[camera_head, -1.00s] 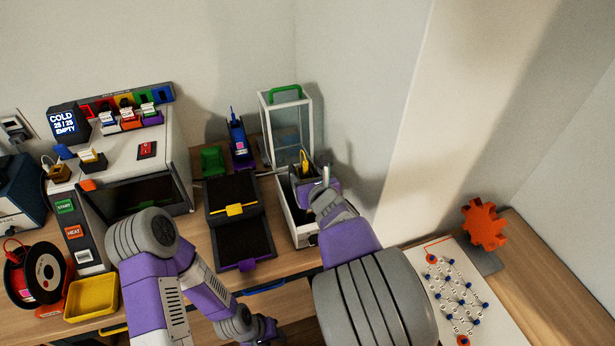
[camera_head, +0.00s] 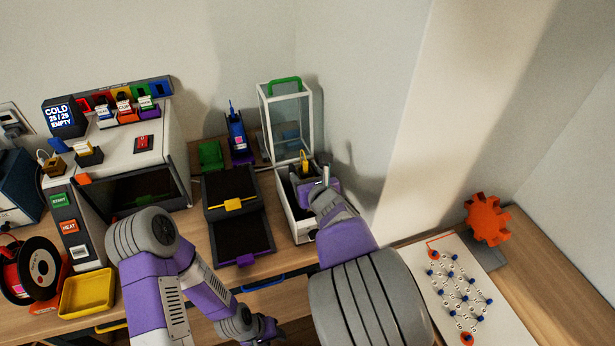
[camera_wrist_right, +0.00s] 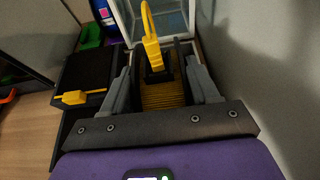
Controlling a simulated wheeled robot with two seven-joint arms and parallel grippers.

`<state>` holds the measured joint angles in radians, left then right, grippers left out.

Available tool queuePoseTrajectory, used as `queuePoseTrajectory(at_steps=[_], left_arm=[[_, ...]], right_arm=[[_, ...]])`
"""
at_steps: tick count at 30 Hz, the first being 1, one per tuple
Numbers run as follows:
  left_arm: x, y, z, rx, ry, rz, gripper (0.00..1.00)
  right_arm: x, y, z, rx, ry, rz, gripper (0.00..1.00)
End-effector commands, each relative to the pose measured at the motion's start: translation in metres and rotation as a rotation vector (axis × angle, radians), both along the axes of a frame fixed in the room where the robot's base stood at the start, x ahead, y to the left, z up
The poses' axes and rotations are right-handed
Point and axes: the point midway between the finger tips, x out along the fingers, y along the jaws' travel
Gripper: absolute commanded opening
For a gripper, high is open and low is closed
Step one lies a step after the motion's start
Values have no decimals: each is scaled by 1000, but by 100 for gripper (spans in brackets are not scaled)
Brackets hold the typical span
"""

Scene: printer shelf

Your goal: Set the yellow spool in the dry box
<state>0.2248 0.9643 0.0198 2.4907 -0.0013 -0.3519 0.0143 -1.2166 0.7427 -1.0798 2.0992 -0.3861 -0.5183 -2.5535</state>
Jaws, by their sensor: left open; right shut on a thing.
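The yellow spool (camera_wrist_right: 163,94) is between the fingers of my right gripper (camera_wrist_right: 160,82), which is shut on it. A yellow strip stands up from it, also seen as the yellow tip (camera_head: 304,160) in the head view. The dry box is a white-walled bin (camera_head: 301,231) with a clear, white-framed lid (camera_head: 286,122) standing open behind it. My right gripper (camera_head: 316,188) is at the bin's opening, with the spool in or just over it; contact with the floor is hidden. My left gripper (camera_head: 268,330) is open and low at the front, away from the box.
A black two-part tray (camera_head: 240,238) with a yellow latch stands left of the bin. The printer (camera_head: 140,185), a yellow tray (camera_head: 88,293) and a black and red spool (camera_head: 38,268) are further left. The wall is close on the right.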

Motion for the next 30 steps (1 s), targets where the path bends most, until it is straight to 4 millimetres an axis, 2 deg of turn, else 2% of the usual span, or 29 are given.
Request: queuePoseTrajectory(at_steps=[5,6,11,12,22,30], left_arm=[[0,0,-4,0,0,0,43],[0,0,-4,0,0,0,43],[0,0,-3,0,0,0,43],[0,0,-3,0,0,0,43],[0,0,-2,0,0,0,43],[0,0,7,0,0,0,43]], right_arm=[[0,0,-3,2,-4,1,0],[0,0,-3,2,-3,1,63],[0,0,-2,1,-3,1,87],[0,0,-2,1,-2,1,89],[-4,-1,-1,-1,1,0,89],[-37,-11,15,1,-1,3,89]])
